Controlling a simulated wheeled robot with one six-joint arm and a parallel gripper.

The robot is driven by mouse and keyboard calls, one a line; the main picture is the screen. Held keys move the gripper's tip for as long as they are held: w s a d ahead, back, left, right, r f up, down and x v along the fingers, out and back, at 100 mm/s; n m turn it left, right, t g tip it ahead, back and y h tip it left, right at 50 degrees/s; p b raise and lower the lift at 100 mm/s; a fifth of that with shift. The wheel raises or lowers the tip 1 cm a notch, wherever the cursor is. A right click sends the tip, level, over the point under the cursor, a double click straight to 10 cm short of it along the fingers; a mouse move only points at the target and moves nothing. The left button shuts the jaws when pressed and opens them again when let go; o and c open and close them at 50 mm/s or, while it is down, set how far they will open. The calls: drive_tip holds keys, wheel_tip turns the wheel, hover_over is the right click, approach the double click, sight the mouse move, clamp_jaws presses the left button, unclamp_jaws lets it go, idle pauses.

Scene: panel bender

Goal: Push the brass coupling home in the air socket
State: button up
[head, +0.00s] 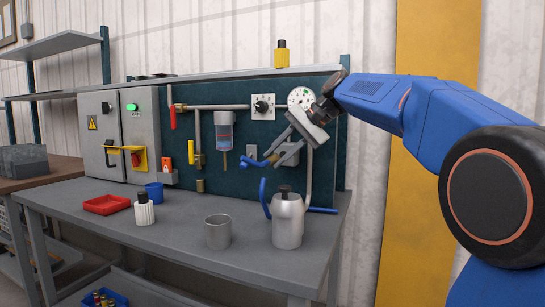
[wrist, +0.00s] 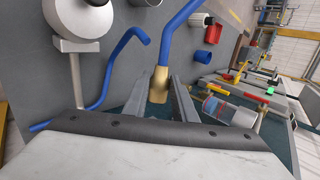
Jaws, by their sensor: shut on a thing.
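My gripper (head: 274,158) is at the teal panel, tilted down and to the left, with its two fingers around the brass coupling (wrist: 158,84). In the wrist view the coupling sits between the fingers, with the blue hose (wrist: 178,22) running up from it. In the head view the hose end (head: 252,163) sticks out left of the fingers. A grey block (head: 290,153) on the panel, partly hidden behind the fingers, may be the air socket. I cannot tell whether the coupling touches it or sits in it.
Below my gripper a steel can with a black cap (head: 287,220) stands on the grey bench (head: 185,230), beside hose loops. A steel cup (head: 218,232), white bottle (head: 144,210), blue cup (head: 154,191) and red tray (head: 106,204) stand further left. A filter bowl (head: 224,132) hangs on the panel.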

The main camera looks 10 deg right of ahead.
sight(285, 151)
drive_tip(key=shift+w+d, duration=0.9)
drive_tip(key=shift+w, duration=0.3)
drive_tip(key=shift+w+d, duration=0.85)
drive_tip(key=shift+w, duration=0.35)
drive_tip(key=shift+w+d, duration=0.3)
drive_tip(key=shift+w, duration=0.05)
drive_tip(key=o, duration=1.1)
drive_tip(key=shift+c, duration=0.2)
drive_tip(key=v, duration=1.7)
drive_tip(key=shift+d+r, duration=0.15)
drive_tip(key=shift+d, duration=0.05)
